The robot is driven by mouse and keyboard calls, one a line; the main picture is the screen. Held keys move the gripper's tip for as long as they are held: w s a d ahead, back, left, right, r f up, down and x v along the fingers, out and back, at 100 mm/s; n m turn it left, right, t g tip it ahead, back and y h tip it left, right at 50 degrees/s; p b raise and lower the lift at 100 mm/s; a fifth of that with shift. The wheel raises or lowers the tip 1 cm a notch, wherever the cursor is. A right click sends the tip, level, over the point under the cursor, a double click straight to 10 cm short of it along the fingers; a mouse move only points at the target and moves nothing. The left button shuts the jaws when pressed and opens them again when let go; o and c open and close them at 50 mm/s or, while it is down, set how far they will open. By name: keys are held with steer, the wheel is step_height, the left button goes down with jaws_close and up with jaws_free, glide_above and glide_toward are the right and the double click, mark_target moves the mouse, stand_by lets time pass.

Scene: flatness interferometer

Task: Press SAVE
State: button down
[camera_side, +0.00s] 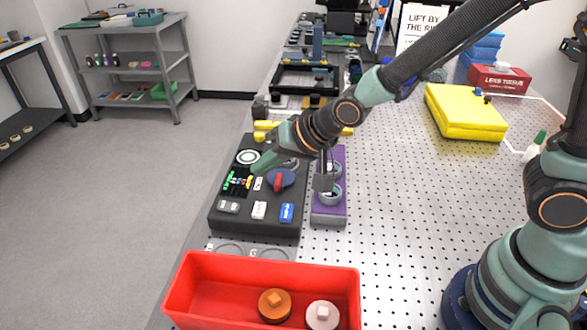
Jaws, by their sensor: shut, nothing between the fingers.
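The control panel (254,227) is a dark box on the perforated bench. Along its front edge are a grey button (228,206), a white button (259,210) and a blue button (287,212). Their lettering is too small to read, so I cannot tell which one is SAVE. My gripper (258,168) is shut and empty, with its teal tip over the back part of the panel, behind the front row of buttons. I cannot tell its height above the panel. The arm hides part of the panel's back right.
A red knob (278,182) on a blue dial and a small screen (237,182) are on the panel. A purple holder (328,210) with rings stands just right. A red tray (208,290) with round pieces lies in front. A yellow case (465,112) lies right.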

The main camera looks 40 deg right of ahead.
mark_target(264, 211)
steer(key=shift+w+a+r, duration=0.35)
steer(key=shift+a+r, duration=0.05)
steer(key=shift+f, duration=4.45)
steer(key=shift+f, duration=0.15)
steer(key=shift+d+f, duration=0.1)
steer(key=shift+f, duration=0.15)
steer(key=shift+f, duration=0.45)
steer(key=shift+r, duration=0.9)
